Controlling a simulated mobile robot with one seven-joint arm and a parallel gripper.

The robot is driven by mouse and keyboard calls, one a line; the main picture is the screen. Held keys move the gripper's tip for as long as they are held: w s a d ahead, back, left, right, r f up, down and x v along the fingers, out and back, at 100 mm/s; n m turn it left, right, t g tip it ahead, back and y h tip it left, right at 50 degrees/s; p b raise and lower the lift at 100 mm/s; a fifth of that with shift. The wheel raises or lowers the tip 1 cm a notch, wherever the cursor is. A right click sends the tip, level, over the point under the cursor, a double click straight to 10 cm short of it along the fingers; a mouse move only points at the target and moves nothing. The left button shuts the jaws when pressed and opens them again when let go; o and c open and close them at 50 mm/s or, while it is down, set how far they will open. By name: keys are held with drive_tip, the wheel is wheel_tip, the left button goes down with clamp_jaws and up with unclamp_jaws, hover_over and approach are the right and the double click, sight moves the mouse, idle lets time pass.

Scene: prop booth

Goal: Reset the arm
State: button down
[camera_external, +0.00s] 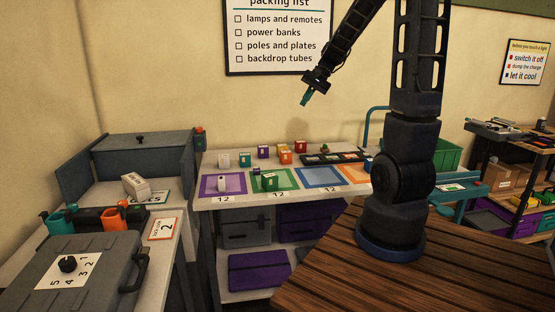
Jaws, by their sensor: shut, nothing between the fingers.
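My gripper (306,97) is at the end of my dark arm, in the upper middle of the external view. It points down and hangs in the air in front of the wall, well above the white table (205,205). It looks shut, with nothing held in it. My arm rises from a round blue base on the brown slatted wooden top (330,285) at the lower right and bends over to the left.
Small coloured blocks and a dark tray (318,160) sit on the white table with coloured squares. A green crate (447,155) and shelves are at right. Air around my gripper is clear.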

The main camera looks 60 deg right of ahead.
drive_tip(key=s+a+r+n+h, duration=0.1)
drive_tip(key=s+a+r+n, duration=0.2)
drive_tip(key=a, duration=0.4)
drive_tip(key=s+a+r+n+g, duration=0.1)
drive_tip(key=s+a+n, duration=0.2)
drive_tip(key=s+a, duration=0.35)
drive_tip(key=s+a+r+n+h, duration=0.1)
drive_tip(key=s+a+r+n, duration=0.15)
drive_tip(key=a, duration=0.55)
drive_tip(key=s+a+n+h, duration=0.1)
drive_tip(key=s+a+n, duration=0.3)
drive_tip(key=s, duration=0.4)
drive_tip(key=shift+a+f, duration=0.2)
drive_tip(key=shift+f, duration=0.1)
